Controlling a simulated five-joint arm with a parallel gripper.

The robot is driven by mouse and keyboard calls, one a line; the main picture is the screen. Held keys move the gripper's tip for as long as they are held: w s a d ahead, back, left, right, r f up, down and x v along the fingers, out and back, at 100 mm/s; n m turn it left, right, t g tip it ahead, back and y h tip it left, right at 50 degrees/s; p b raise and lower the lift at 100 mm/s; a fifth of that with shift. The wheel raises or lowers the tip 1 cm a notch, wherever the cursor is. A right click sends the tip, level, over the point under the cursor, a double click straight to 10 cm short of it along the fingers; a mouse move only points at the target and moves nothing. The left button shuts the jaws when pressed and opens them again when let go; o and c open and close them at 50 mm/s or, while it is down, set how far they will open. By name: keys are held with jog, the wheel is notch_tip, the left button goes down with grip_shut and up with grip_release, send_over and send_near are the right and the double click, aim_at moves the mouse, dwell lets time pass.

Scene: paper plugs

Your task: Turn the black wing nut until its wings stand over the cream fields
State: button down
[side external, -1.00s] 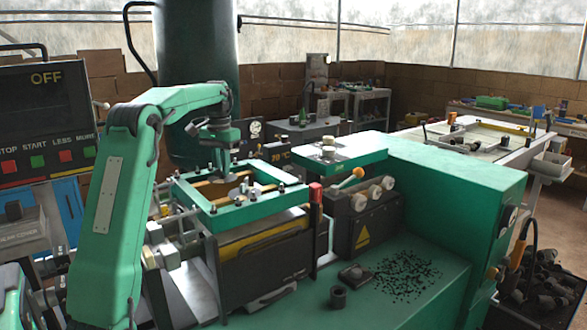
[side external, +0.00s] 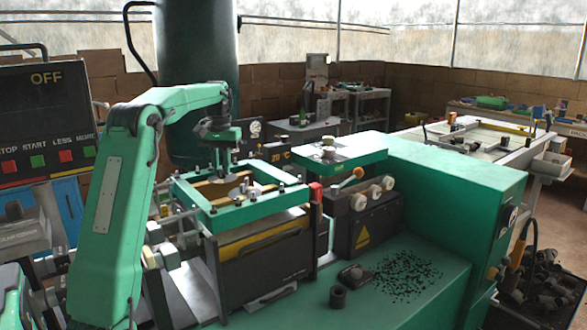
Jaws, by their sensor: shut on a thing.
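Several small dark posts stand along the frame around an opening with tan bars and grey round pieces.
A red-capped part (side external: 316,192) stands at the frame's right corner. To the right are a dark box (side external: 365,225) with round knobs and a green cabinet (side external: 460,200). Black crumbs (side external: 405,273) and a small dark cup (side external: 338,296) lie on the green bench in front.

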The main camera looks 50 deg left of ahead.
aim_at(222, 171)
jog(key=c, duration=1.6)
grip_release()
jog(key=shift+o, duration=0.2)
jog(key=shift+r, duration=0.1)
jog(key=shift+r, duration=3.85)
jog(key=shift+d, duration=0.1)
